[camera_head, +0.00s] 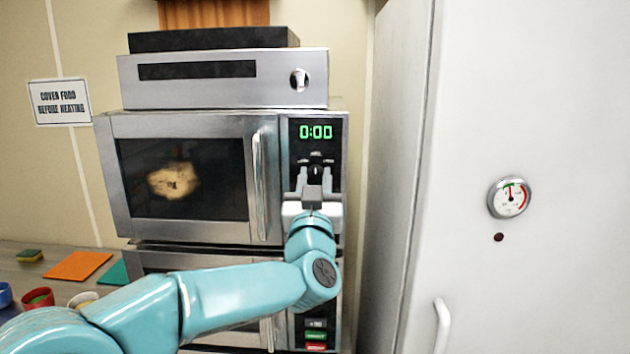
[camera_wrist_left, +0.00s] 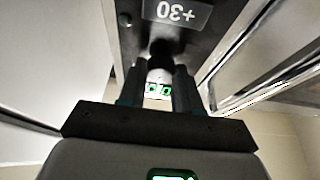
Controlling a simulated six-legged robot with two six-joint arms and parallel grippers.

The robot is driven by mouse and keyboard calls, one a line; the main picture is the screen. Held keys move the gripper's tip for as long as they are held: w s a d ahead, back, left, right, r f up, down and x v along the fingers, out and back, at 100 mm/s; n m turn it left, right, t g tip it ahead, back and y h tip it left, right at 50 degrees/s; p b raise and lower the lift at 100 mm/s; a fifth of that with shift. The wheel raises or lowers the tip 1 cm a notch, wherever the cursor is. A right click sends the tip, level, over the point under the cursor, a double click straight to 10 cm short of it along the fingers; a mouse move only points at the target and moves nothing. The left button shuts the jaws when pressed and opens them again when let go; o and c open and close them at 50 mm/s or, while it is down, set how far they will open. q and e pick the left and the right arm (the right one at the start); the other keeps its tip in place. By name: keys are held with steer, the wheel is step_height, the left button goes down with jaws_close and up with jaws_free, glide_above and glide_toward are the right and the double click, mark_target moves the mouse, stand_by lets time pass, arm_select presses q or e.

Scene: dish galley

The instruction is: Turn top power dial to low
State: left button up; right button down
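The top microwave (camera_head: 190,125) has a green 0:00 display (camera_head: 316,132) on its right-hand control panel. A small black dial (camera_head: 316,158) sits below the display, partly hidden by my left gripper (camera_head: 316,170). In the left wrist view the dial (camera_wrist_left: 161,53) shows dark at the gap between the fingertips of my left gripper (camera_wrist_left: 160,72). The fingers are parted, one on each side of the dial, and hold nothing that I can see. Dial markings are not readable. My right gripper is not in view.
A second microwave (camera_head: 150,262) stands below, partly behind my left arm. A silver unit (camera_head: 215,90) sits on top. A white cabinet (camera_head: 560,110) with a round gauge (camera_head: 509,197) stands to the right. Small bowls (camera_head: 40,297) and an orange mat (camera_head: 77,265) lie at the lower left.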

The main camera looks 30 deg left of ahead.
arm_select(q)
steer(key=n+b, duration=0.1)
steer(key=n+g+y+b, duration=0.1)
steer(key=n, duration=0.1)
steer(key=shift+d+f+y, duration=0.15)
steer(key=shift+y, duration=0.15)
steer(key=n+g+y+b, duration=0.1)
steer(key=n, duration=0.2)
steer(key=shift+n+b, duration=0.35)
steer(key=shift+n, duration=0.05)
steer(key=n+g, duration=0.1)
steer(key=n, duration=0.1)
steer(key=n+g+y, duration=0.1)
steer(key=n, duration=0.1)
steer(key=shift+w+d+r+n+g+b, duration=0.1)
steer(key=shift+r+n+g+b, duration=0.1)
steer(key=shift+n+g+b, duration=0.15)
steer(key=shift+r+n+g, duration=0.1)
steer(key=shift+n+g, duration=0.75)
steer(key=shift+n, duration=1.5)
steer(key=shift+y, duration=0.4)
steer(key=o, duration=1)
steer(key=shift+r, duration=0.1)
